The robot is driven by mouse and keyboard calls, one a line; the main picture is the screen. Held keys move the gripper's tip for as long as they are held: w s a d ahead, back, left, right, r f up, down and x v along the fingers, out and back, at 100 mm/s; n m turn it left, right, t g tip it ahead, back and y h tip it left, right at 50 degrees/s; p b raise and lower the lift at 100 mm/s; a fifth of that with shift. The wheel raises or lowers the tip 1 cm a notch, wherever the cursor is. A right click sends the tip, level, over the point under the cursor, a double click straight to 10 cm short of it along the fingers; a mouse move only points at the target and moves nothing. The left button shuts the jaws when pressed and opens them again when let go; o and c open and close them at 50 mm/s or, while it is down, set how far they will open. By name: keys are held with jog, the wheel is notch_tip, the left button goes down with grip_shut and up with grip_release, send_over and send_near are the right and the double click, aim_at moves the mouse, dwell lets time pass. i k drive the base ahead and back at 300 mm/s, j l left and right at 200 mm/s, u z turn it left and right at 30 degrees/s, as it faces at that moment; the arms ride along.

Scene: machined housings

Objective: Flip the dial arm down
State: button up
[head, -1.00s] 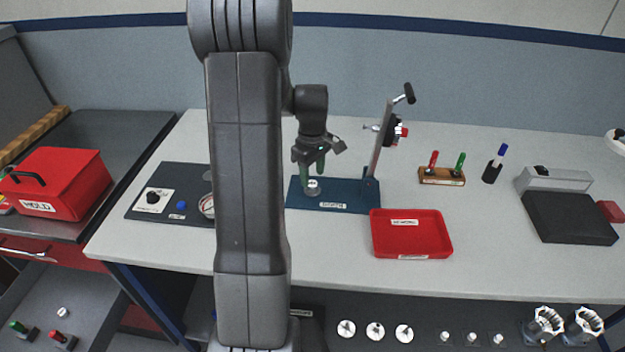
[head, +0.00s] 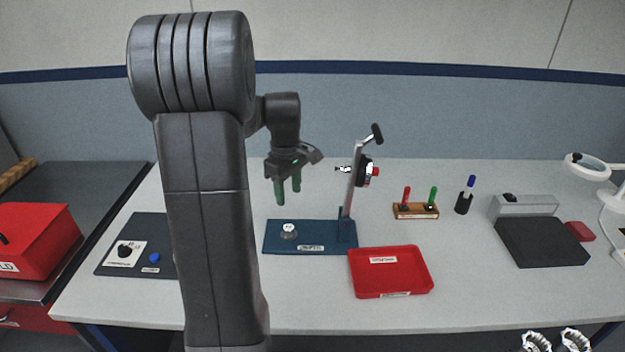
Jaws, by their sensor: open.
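The dial arm (head: 354,178) stands nearly upright on the right end of a blue base plate (head: 268,247), leaning a little to the right. A dark dial gauge (head: 364,170) with a red part is fixed to it, and a black-ended handle (head: 376,134) sticks out at its top. A small round grey piece with a white top (head: 288,230) sits on the left part of the plate. My gripper (head: 288,203) is open and empty, its green fingers pointing down above the plate, left of the dial arm and apart from it.
A red tray (head: 390,291) lies in front of the plate. A wooden holder with red and green pens (head: 415,211), a dark pen cup (head: 463,203) and a black pad (head: 543,241) lie to the right. A black panel with a knob (head: 137,265) is at left, partly hidden by my arm.

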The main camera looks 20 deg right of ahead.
aim_at(361, 170)
jog(key=k+j+z, duration=0.1)
jog(key=z, duration=0.15)
jog(key=k+z, duration=0.1)
jog(key=z, duration=0.15)
jog(key=i+z, duration=0.1)
jog(key=z, duration=0.4)
jog(key=i+z, duration=0.15)
jog(key=z, duration=0.35)
